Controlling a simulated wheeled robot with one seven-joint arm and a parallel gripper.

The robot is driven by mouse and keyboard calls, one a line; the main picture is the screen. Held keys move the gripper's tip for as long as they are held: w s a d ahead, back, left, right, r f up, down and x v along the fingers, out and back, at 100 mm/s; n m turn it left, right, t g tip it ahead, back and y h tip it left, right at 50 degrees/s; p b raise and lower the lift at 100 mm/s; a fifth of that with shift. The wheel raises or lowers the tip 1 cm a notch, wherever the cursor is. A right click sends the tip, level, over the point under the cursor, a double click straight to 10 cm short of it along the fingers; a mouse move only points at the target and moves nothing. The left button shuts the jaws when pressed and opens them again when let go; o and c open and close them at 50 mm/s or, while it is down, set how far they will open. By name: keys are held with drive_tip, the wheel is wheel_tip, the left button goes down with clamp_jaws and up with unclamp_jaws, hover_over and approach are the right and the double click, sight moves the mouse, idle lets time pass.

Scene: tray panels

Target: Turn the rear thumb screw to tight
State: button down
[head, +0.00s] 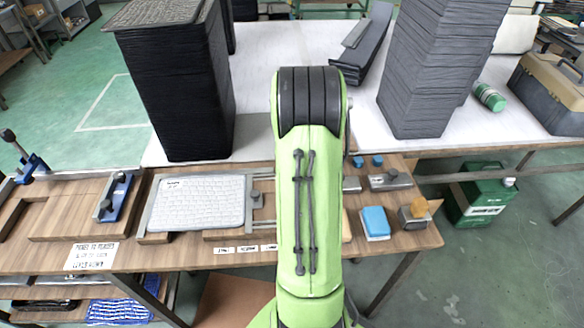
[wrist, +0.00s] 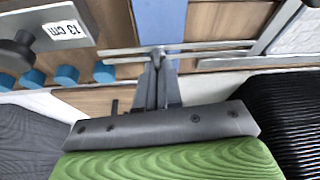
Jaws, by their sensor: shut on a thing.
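My gripper (wrist: 158,56) shows in the wrist view, with its two narrow fingers close together at a pair of thin metal rods (wrist: 215,46). It is shut on a small part there, which I take to be the rear thumb screw; the fingers hide most of it, so its turn angle cannot be read. A blue bar (wrist: 160,18) lies just beyond the fingertips. In the head view my green arm covers the gripper and the screw. The white keyboard-like panel (head: 200,203) lies left of the arm, and a rod (head: 263,176) runs from its side under the arm.
Tall dark stacks (head: 180,90) and (head: 430,70) stand behind the bench on both sides of my arm. A blue block (head: 375,222) and a grey block with a knob (head: 390,180) lie right. The wrist view shows a plate marked 13 cm (wrist: 75,12) and blue pegs (wrist: 67,75).

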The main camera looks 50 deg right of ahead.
drive_tip(key=shift+m, duration=0.6)
drive_tip(key=shift+m+g, duration=0.3)
drive_tip(key=c, duration=1.3)
unclamp_jaws()
drive_tip(key=shift+r+h, duration=0.1)
drive_tip(key=shift+h, duration=0.2)
drive_tip(key=p+v, duration=0.3)
drive_tip(key=v, duration=1.2)
drive_tip(key=shift+s+r+p, duration=0.15)
drive_tip(key=shift+r+p, duration=0.15)
drive_tip(key=shift+p, duration=0.05)
